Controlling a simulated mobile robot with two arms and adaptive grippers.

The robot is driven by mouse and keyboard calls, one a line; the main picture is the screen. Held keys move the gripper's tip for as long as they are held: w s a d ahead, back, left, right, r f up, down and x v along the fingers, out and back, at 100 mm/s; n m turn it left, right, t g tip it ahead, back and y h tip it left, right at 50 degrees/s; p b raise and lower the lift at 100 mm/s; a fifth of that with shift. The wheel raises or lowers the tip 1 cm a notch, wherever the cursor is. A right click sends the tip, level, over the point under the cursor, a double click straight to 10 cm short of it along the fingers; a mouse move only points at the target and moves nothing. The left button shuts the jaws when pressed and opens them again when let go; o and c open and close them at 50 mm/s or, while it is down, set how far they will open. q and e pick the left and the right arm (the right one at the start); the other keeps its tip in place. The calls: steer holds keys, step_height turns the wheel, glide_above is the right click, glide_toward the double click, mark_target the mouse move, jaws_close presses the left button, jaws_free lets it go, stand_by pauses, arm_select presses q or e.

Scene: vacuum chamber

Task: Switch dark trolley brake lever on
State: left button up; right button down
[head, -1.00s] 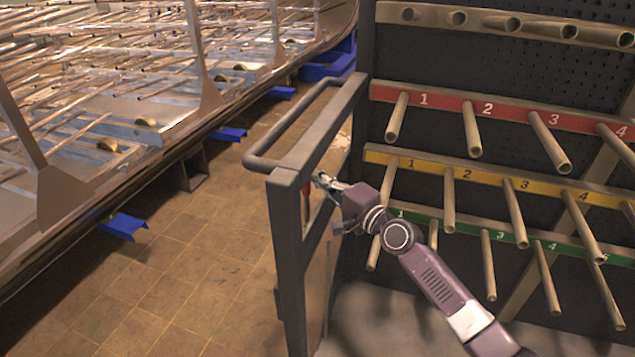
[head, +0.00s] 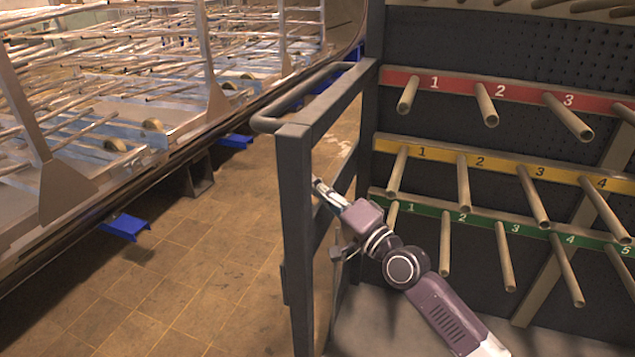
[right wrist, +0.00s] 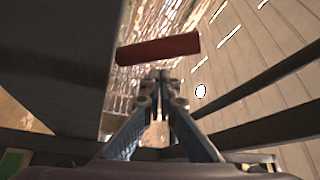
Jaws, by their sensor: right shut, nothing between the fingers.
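The dark trolley (head: 297,235) stands in the middle and right of the head view, with its frame post nearest me. My right gripper (head: 318,186) reaches to the inner side of this post. In the right wrist view the right gripper (right wrist: 159,78) is shut and empty. A red bar-like handle (right wrist: 158,49), which looks like the brake lever, lies across the view just beyond the fingertips. I cannot tell whether the tips touch it. In the head view the red handle is not visible; the post may hide it. My left gripper is not in view.
The trolley carries rows of pegs on numbered red (head: 510,92), yellow (head: 510,169) and green (head: 480,219) strips, right of my arm. A large metal structure with blue feet (head: 126,226) stands at the left. Tiled floor (head: 215,270) is clear between them.

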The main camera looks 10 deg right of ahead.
steer(key=shift+s+a+f, duration=0.55)
steer(key=shift+s+f, duration=0.15)
steer(key=shift+s, duration=0.05)
steer(key=shift+s+a+f, duration=0.5)
steer(key=shift+s+f, duration=0.15)
steer(key=shift+s, duration=0.1)
steer(key=v, duration=1.2)
